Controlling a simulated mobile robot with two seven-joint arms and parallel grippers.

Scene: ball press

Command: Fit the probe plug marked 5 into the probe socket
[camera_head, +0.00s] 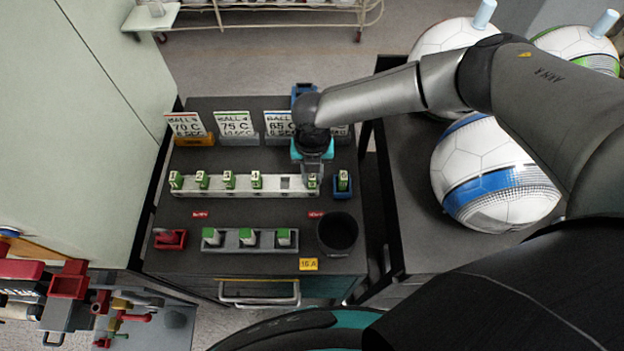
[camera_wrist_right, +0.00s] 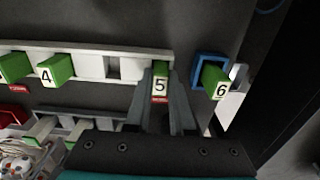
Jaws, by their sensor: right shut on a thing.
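The plug marked 5 (camera_wrist_right: 160,87) is green with a white number label. It is between the fingers of my right gripper (camera_wrist_right: 161,105), which is shut on it. In the head view this gripper (camera_head: 313,175) points down at the right end of the white rack (camera_head: 270,190). I cannot tell whether the plug is seated there or held just above. A blue socket (camera_head: 343,193) stands just right of the rack and holds a green plug marked 6 (camera_wrist_right: 216,82). My left gripper is not in view.
Several green plugs, one marked 4 (camera_wrist_right: 55,72), stand in the rack, with an empty slot (camera_wrist_right: 112,66) left of plug 5. A grey rack (camera_head: 250,248), a black cup (camera_head: 338,234) and a red part (camera_head: 170,239) are in front. Sign cards (camera_head: 235,124) stand behind.

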